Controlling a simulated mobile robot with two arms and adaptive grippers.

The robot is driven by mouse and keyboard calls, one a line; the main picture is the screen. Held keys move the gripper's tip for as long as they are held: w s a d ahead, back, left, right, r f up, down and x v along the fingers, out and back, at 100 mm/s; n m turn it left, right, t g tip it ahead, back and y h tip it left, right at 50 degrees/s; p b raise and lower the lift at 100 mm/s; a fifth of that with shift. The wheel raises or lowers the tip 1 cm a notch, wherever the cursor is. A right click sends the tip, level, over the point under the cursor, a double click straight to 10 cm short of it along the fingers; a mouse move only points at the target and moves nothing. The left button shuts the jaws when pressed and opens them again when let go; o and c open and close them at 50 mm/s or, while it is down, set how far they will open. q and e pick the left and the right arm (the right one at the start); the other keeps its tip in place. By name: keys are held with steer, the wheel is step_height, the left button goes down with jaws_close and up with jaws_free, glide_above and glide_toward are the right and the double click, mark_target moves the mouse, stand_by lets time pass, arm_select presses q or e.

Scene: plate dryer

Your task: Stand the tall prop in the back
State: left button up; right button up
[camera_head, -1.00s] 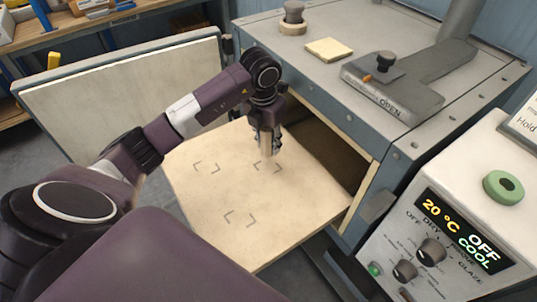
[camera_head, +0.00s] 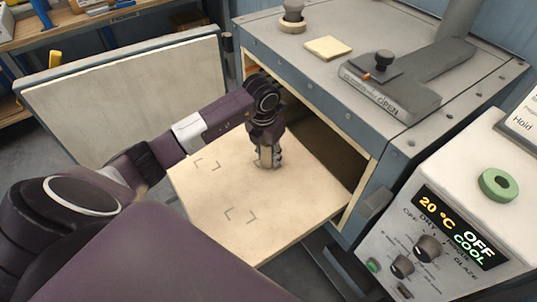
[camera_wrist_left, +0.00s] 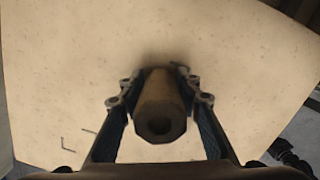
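The prop is a tan, hollow, post-like piece. It shows in the left wrist view (camera_wrist_left: 160,112) and, partly hidden by the fingers, in the head view (camera_head: 265,157). My left gripper (camera_head: 266,155) points down over the pulled-out shelf (camera_head: 300,205), with its fingers (camera_wrist_left: 160,95) on both sides of the prop and closed against it. The prop is upright, at the marked spot nearest the dryer opening. Its foot is at or very close to the shelf; exact contact is hidden. My right gripper is not in view.
Two other corner-marked spots on the shelf, at left (camera_head: 207,164) and front (camera_head: 240,215), are empty. The dryer (camera_head: 375,160) stands right behind the gripper, and its open door (camera_head: 130,95) is at left. A control panel (camera_head: 455,225) is at right.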

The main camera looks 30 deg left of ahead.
arm_select(q)
steer(key=shift+o, duration=1.2)
steer(key=shift+r, duration=0.5)
steer(key=r+b, duration=0.1)
steer(key=r, duration=0.2)
steer(key=s+r, duration=0.1)
steer(key=r, duration=0.3)
steer(key=r+b, duration=0.1)
steer(key=r, duration=0.3)
steer(key=shift+s+r+b, duration=0.1)
steer(key=shift+s+b, duration=0.15)
steer(key=shift+b, duration=0.05)
